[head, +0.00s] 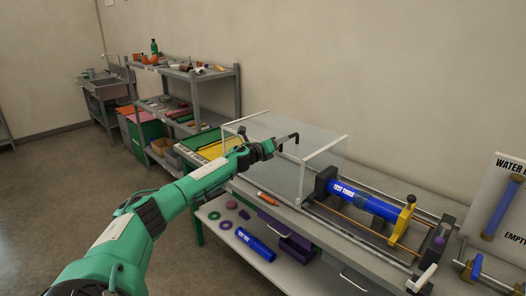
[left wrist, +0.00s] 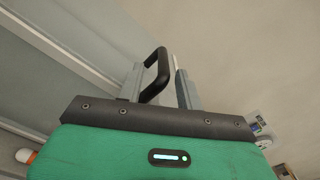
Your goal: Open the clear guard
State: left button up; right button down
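The clear guard (head: 315,138) is a see-through box with pale edge rails, standing on the bench left of the blue pipe. A black handle (head: 290,138) shows near its front; in the left wrist view it is a black loop (left wrist: 157,74). My left gripper (head: 268,149) reaches to this handle from the left. In the left wrist view its two grey fingers (left wrist: 160,88) stand apart with the loop between them, and a gap shows toward the right finger. Whether they touch the loop is hard to tell. The guard looks lowered. My right gripper is not in view.
A blue pipe (head: 352,193) lies in the clamp rig right of the guard. The bench's lower shelf holds another blue pipe (head: 255,244) and a purple tray (head: 283,231). A grey shelf rack (head: 187,76) stands at the back left. The floor at left is clear.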

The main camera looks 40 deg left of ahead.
pick_arm(q)
jog(key=s+b, duration=0.3)
jog(key=s, duration=0.5)
jog(key=shift+s+a, duration=0.15)
jog(key=shift+s, duration=0.1)
